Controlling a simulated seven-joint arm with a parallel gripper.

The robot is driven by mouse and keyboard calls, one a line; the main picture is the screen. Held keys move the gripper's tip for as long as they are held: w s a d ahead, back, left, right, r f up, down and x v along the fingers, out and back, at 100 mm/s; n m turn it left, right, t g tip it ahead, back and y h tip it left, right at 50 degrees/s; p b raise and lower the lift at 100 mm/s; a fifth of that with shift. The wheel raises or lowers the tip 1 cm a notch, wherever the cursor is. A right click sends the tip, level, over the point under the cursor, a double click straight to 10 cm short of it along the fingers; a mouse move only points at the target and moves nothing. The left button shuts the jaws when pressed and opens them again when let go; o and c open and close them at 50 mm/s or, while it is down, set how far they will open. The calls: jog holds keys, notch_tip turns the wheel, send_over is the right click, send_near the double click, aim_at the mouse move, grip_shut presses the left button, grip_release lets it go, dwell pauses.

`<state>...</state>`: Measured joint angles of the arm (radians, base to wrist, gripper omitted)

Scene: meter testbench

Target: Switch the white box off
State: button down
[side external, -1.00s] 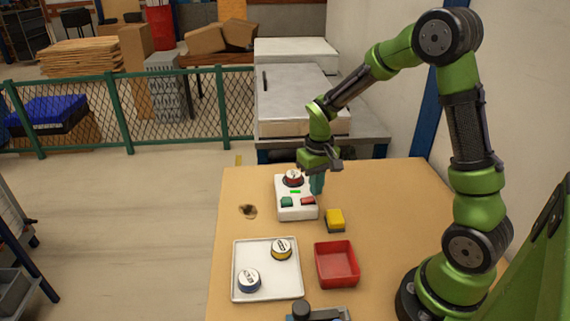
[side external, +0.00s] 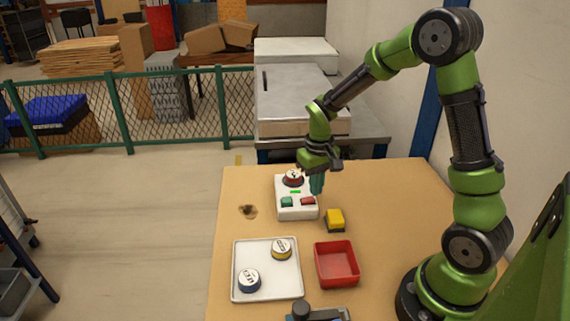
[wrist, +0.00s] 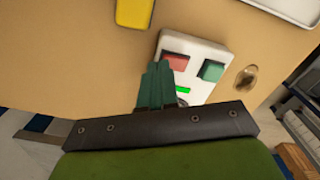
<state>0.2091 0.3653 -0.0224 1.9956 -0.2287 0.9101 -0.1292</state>
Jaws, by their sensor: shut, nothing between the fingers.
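The white box (side external: 284,213) stands on the table with a green button (side external: 287,202) at left, a red button (side external: 308,201) at right and a lit green strip (side external: 296,192) above them. A red-rimmed round piece (side external: 293,178) sits on its back part. My gripper (side external: 316,190) is shut and empty, pointing down just above the box's right side, behind the red button. In the wrist view, the gripper's teal fingers (wrist: 156,88) reach toward the red button (wrist: 175,63), with the green button (wrist: 211,71) beside it. I cannot tell whether the fingertips touch the button.
A yellow block (side external: 335,219) lies close in front of the box at right. A dark hole (side external: 248,211) is left of the box.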

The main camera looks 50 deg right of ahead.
jog(key=shift+f, duration=0.85)
dwell(2.2)
jog(key=shift+r, duration=3)
jog(key=shift+s+a+f, duration=0.2)
jog(key=shift+s+a, duration=0.15)
jog(key=shift+s, duration=0.1)
jog(key=s+a+r+t+y, duration=0.2)
jog(key=s+a+r+t, duration=0.5)
jog(key=s+a+r, duration=0.4)
notch_tip(320, 180, up, 3)
jog(key=shift+s+r, duration=0.1)
jog(key=shift+s, duration=0.45)
